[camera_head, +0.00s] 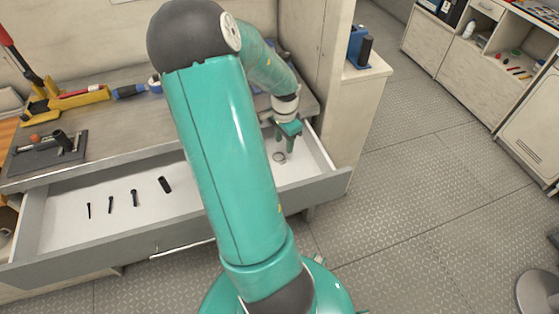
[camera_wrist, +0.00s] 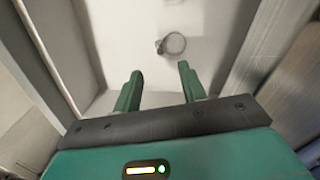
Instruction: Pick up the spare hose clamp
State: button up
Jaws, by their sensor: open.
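The spare hose clamp (camera_head: 279,157) is a small metal ring lying on the white floor of the open drawer, near its right end. In the wrist view the clamp (camera_wrist: 174,43) shows as a ring with a small screw housing on its left side. My gripper (camera_head: 285,148) is over the right part of the drawer, close to the clamp in the head view. In the wrist view my gripper (camera_wrist: 160,75) has its two green fingers apart with nothing between them. The clamp lies beyond the fingertips, and I see no contact.
The open drawer (camera_head: 185,248) has raised walls around the clamp. Several dark tools, including a black cylinder (camera_head: 165,185), lie to its left. The workbench (camera_head: 110,140) above holds a yellow tool (camera_head: 65,101). A wooden panel (camera_head: 318,60) stands behind my gripper. Open floor (camera_head: 420,200) lies to the right.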

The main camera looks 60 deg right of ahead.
aim_at(283, 160)
notch_tip(283, 160, down, 3)
jog(key=shift+s+r, duration=0.15)
jog(key=f, duration=0.5)
jog(key=shift+w+f, duration=0.3)
jog(key=shift+f, duration=0.05)
jog(key=shift+a, duration=0.1)
grip_shut()
